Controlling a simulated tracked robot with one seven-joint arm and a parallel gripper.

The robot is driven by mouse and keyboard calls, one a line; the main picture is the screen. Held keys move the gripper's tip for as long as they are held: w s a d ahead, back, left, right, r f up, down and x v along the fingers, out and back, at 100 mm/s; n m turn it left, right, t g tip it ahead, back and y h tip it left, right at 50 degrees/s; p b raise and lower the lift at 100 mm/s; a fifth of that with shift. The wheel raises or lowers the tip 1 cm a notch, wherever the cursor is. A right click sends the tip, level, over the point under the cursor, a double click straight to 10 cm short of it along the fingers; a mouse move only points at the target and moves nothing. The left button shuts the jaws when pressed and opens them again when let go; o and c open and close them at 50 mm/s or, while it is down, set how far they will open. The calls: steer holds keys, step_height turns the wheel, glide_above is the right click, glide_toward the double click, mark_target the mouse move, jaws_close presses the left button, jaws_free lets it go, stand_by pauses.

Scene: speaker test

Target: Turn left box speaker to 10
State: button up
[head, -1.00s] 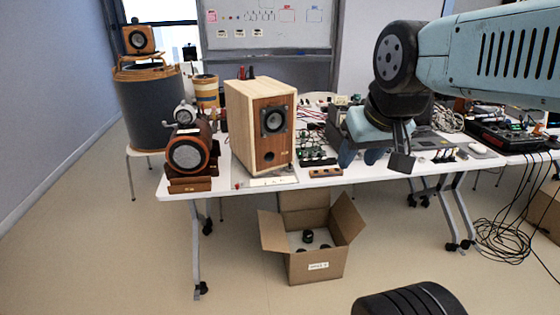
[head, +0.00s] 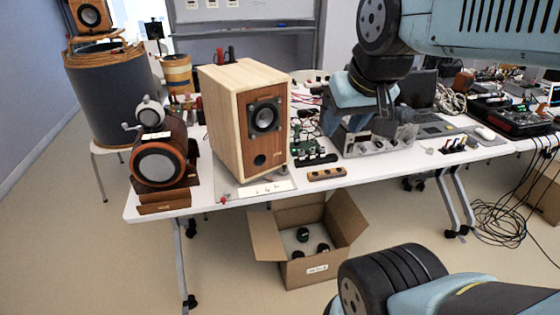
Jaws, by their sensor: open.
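A wooden box speaker (head: 228,125) stands upright on the white table, with a dark driver and a small round port on its brown front. A pale metal panel (head: 265,189) with small knob-like parts lies at its foot; any markings are too small to read. A round wooden speaker (head: 160,165) with a grey cone sits to the left on a wooden stand. My gripper (head: 358,118) is open and points down over the table, right of the box speaker and apart from it. Its fingers partly blend with the equipment behind, and nothing shows between them.
A wooden strip with dark knobs (head: 326,174) lies at the table's front edge. A grey instrument (head: 372,140) stands behind my gripper. An open cardboard box (head: 310,268) is on the floor below. Cables (head: 495,212) hang and coil at the right. A large dark drum (head: 110,95) stands at the left.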

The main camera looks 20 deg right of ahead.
steer(key=w+d+f+n+t+h, duration=0.1)
steer(key=w+d+f, duration=0.3)
steer(key=w, duration=0.4)
steer(key=w+d+f+n+t, duration=0.1)
steer(key=w+d+f, duration=0.3)
steer(key=w, duration=0.4)
steer(key=w+d+f+n+t+h, duration=0.15)
steer(key=w+d+f, duration=0.25)
steer(key=w, duration=0.4)
steer(key=n+t+y, duration=0.2)
steer(key=n+y, duration=0.2)
steer(key=y, duration=0.7)
glide_toward(289, 176)
step_height(289, 176, up, 5)
steer(key=s+d, duration=0.2)
steer(key=x, duration=1.3)
steer(key=shift+s+a+f, duration=0.1)
steer(key=shift+a+f, duration=0.05)
steer(key=shift+a, duration=0.1)
steer(key=shift+c, duration=0.2)
steer(key=shift+g, duration=0.25)
jaws_close()
